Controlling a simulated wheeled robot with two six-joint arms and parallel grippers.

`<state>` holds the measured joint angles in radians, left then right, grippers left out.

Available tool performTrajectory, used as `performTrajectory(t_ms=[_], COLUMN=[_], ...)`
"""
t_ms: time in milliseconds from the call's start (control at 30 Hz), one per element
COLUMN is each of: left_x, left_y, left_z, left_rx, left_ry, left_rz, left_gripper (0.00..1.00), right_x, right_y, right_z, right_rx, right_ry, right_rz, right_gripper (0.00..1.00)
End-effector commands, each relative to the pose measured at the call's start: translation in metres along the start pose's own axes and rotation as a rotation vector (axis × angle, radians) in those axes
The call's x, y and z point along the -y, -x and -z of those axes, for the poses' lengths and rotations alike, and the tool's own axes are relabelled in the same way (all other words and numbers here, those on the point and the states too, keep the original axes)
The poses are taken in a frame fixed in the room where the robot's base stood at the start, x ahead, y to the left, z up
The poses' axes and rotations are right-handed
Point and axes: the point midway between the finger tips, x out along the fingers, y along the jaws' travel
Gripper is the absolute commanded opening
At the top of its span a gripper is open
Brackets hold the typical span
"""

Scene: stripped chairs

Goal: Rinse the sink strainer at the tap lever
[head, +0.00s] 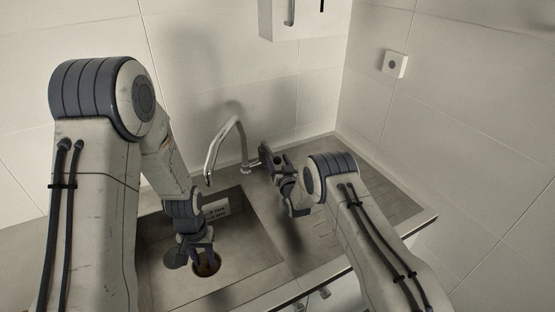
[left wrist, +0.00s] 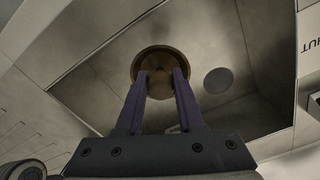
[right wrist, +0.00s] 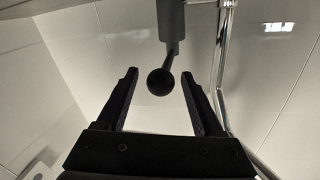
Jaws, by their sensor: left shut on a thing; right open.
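My left gripper (head: 200,252) is low inside the sink, its fingers shut on the strainer (left wrist: 160,66), a round brownish disc. The strainer also shows in the head view (head: 207,266), partly behind the fingers. The chrome tap (head: 222,140) arches over the back of the sink, its spout above and behind my left gripper. My right gripper (head: 275,158) is beside the tap base, open. In the right wrist view, the tap lever (right wrist: 171,30) hangs with its dark ball end (right wrist: 160,81) between the open fingers; contact is not visible.
The steel sink (head: 250,252) has a ribbed drainboard (head: 385,205) at its right. A lettered sign (head: 216,209) stands at the back of the basin. A grey round patch (left wrist: 218,80) lies beside the strainer. Tiled walls close the back and right; a white box (head: 300,18) hangs above.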

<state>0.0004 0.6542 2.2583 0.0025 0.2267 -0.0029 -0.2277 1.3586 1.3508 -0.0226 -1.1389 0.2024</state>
Motion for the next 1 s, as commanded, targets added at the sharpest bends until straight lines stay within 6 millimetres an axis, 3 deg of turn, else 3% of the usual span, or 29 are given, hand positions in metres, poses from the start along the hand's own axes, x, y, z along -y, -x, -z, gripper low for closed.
performTrajectory(t_ms=[300, 333, 500, 1000], left_x=[0.0000, 0.0000, 0.0000, 0.0000], left_y=[0.0004, 0.0004, 0.0004, 0.0004], left_z=[0.0001, 0.0001, 0.0001, 0.0001], left_rx=[0.000, 0.000, 0.000, 0.000], left_ry=[0.000, 0.000, 0.000, 0.000], left_rz=[0.000, 0.000, 0.000, 0.000], left_gripper=[0.00, 0.00, 0.00, 0.00], right_x=[0.0001, 0.0000, 0.0000, -0.0003], right_y=[-0.0022, -0.0022, -0.0021, -0.0020], right_z=[0.0000, 0.0000, 0.0001, 0.0002], right_rx=[0.000, 0.000, 0.000, 0.000], right_ry=[0.000, 0.000, 0.000, 0.000], right_rz=[0.000, 0.000, 0.000, -0.001], right_gripper=[0.69, 0.65, 0.00, 0.00])
